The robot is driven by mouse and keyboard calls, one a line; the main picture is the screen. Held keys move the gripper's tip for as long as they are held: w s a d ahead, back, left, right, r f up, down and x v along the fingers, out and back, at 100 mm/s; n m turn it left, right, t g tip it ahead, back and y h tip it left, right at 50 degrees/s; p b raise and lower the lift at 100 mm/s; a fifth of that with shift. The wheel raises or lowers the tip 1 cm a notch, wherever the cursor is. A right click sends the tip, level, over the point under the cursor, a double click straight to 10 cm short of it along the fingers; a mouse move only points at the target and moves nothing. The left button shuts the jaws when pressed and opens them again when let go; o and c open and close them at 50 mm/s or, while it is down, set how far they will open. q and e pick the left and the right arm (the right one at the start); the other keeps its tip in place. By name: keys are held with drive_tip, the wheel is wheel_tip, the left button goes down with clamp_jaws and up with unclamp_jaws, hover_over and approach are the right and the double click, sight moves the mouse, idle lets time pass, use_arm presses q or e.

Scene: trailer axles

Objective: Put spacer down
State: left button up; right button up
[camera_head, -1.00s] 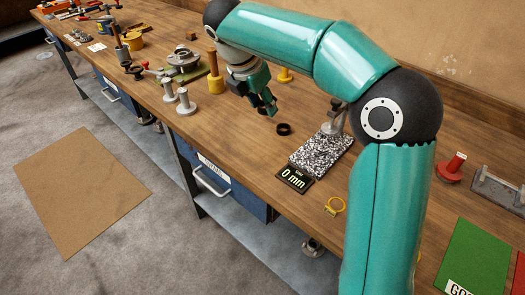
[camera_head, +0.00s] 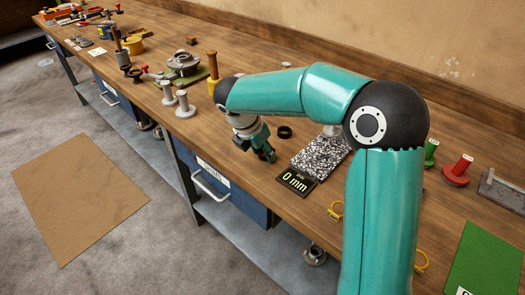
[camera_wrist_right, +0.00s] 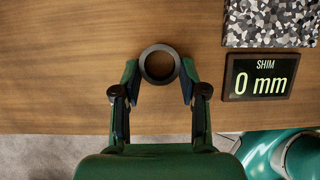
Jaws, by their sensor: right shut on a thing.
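My right gripper (camera_head: 268,156) is low over the bench near its front edge, left of the shim display. In the right wrist view the gripper (camera_wrist_right: 159,80) is shut on the spacer (camera_wrist_right: 159,64), a dark ring lying flat between its fingertips, with bare wood showing through its hole. Whether the spacer touches the bench I cannot tell. In the head view it is hardly visible at the fingertips. Another dark ring (camera_head: 284,132) lies on the bench just beyond the gripper. My left gripper is not in view.
A speckled plate (camera_head: 318,158) and the display (camera_head: 297,181) reading 0 mm stand to the right; both show in the wrist view, the plate (camera_wrist_right: 268,22) and display (camera_wrist_right: 260,77). Grey posts (camera_head: 185,104) stand left. Bare bench (camera_wrist_right: 70,60) lies left of the gripper.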

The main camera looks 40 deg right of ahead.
drive_tip(key=shift+f, duration=0.1)
drive_tip(key=o, duration=1.2)
drive_tip(key=shift+c, duration=0.2)
drive_tip(key=p+v, duration=0.1)
drive_tip(key=v, duration=1.1)
drive_tip(key=shift+p, duration=0.35)
drive_tip(key=shift+r, duration=0.25)
